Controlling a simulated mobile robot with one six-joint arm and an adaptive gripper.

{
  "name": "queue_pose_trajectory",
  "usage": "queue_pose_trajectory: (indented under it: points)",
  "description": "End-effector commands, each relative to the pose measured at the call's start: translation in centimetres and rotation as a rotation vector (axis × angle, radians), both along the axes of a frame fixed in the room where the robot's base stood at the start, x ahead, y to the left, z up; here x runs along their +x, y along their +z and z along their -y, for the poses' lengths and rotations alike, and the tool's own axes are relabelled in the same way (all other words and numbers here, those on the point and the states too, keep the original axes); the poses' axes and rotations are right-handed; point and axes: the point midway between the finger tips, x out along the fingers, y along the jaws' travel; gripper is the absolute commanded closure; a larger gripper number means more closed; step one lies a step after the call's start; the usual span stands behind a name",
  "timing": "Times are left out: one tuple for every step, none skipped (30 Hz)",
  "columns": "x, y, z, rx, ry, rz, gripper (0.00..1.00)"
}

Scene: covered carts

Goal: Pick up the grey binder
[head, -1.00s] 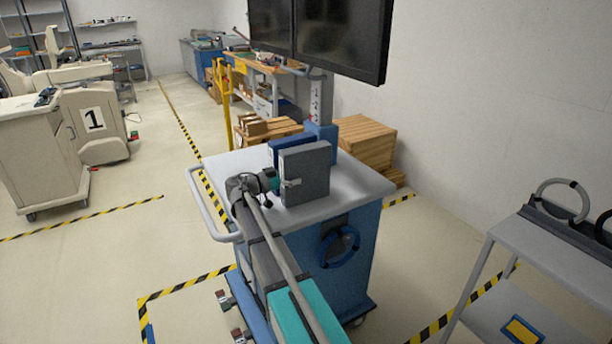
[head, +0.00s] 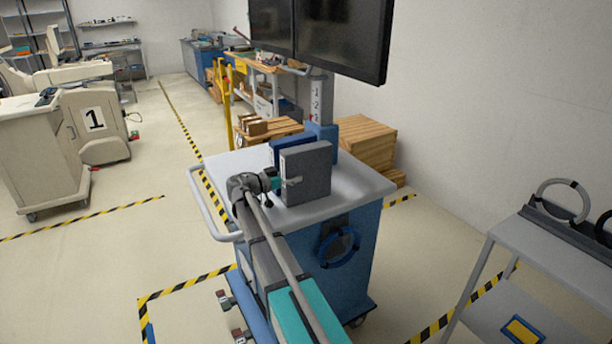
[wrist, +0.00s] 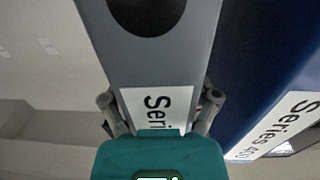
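The grey binder (head: 308,172) stands upright on the blue cart's grey top (head: 350,184). Its spine, with a white label and a dark round hole, fills the middle of the wrist view (wrist: 155,60). My gripper (head: 274,180) is at the spine side of the binder, low near the cart top. In the wrist view its two fingers (wrist: 160,104) are spread, one on each side of the spine, close to its edges. Whether the pads touch is hard to see. A blue binder (head: 280,147) stands just behind the grey one and also shows at right in the wrist view (wrist: 250,65).
Two dark monitors (head: 340,35) hang on a post above the cart's back. A white push handle (head: 207,205) rims the cart's left side. A grey cart (head: 540,255) with cable loops stands at right. The cart top right of the binder is clear.

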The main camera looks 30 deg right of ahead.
Motion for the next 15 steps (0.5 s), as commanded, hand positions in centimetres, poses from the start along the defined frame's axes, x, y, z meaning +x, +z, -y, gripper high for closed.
queue_pose_trajectory:
  points:
    - [-0.01, 0.00, 0.05, 0.000, 0.000, 0.000, 0.84]
    - [-0.01, 0.00, 0.05, 0.000, 0.000, 0.000, 0.89]
    - [-0.01, 0.00, 0.06, 0.000, -0.001, 0.000, 0.94]
    - [-0.01, 0.00, 0.06, 0.000, -0.001, 0.000, 0.94]
    - [-0.01, 0.00, 0.06, 0.000, -0.001, 0.000, 0.94]
    - [-0.01, 0.08, 0.07, -0.003, -0.001, 0.000, 0.94]
    - [-0.01, 0.08, 0.07, -0.003, -0.001, 0.000, 0.94]
    - [-0.02, 0.08, 0.08, -0.003, -0.001, 0.000, 0.94]
    - [-0.02, 0.08, 0.08, -0.003, -0.001, 0.000, 0.94]
    - [-0.02, 0.08, 0.08, -0.003, -0.001, 0.000, 0.94]
    - [-0.02, 0.07, 0.08, -0.003, -0.001, 0.000, 0.94]
    - [-0.02, 0.08, 0.08, -0.003, -0.001, 0.000, 0.95]
    - [-0.02, 0.09, 0.09, -0.002, -0.001, 0.000, 0.95]
    - [-0.02, 0.10, 0.09, -0.002, -0.001, 0.000, 0.95]
    - [-0.02, 0.14, 0.09, -0.002, -0.001, 0.000, 0.95]
